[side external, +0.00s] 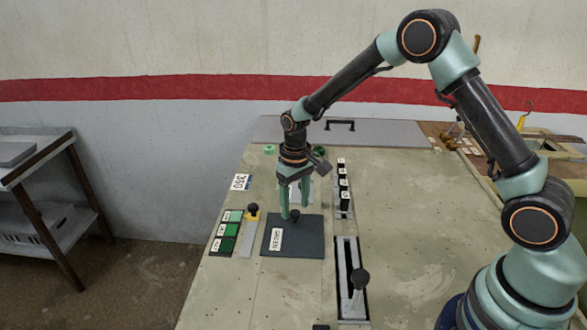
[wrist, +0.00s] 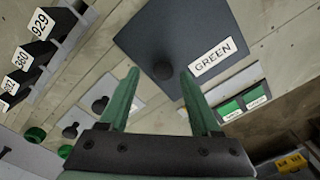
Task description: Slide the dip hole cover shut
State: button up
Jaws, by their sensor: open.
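A dark grey square plate (side external: 308,237) with a GREEN label and a black knob (side external: 295,215) lies on the bench top. In the wrist view the same plate (wrist: 185,30) and its knob (wrist: 162,71) are near the top middle. My gripper (side external: 294,208) is open above the plate, pointing down. Its fingertips (wrist: 160,73) appear on either side of the knob, and I see no clear contact. Small light plates with black knobs, one of them (wrist: 123,104) beside my left finger, lie nearby. No part is labelled as the dip hole cover, and no open hole is visible.
A slotted rail with a black-knobbed lever (side external: 359,281) stands right of the plate. Green swatches (side external: 228,230) and a yellow-based knob (side external: 252,212) lie left. A row of black tagged blocks (side external: 344,190) stands behind right.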

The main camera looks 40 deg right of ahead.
notch_tip(320, 180, up, 11)
dwell(0.3)
jog(key=shift+r, duration=0.1)
jog(key=s+d+r+t, duration=0.1)
jog(key=s+r+t, duration=0.1)
jog(key=s+r, duration=0.3)
jog(key=s+d+r+t, duration=0.2)
jog(key=s+r, duration=0.3)
jog(key=s, duration=0.8)
jog(key=shift+r+t, duration=0.15)
jog(key=shift+t, duration=0.65)
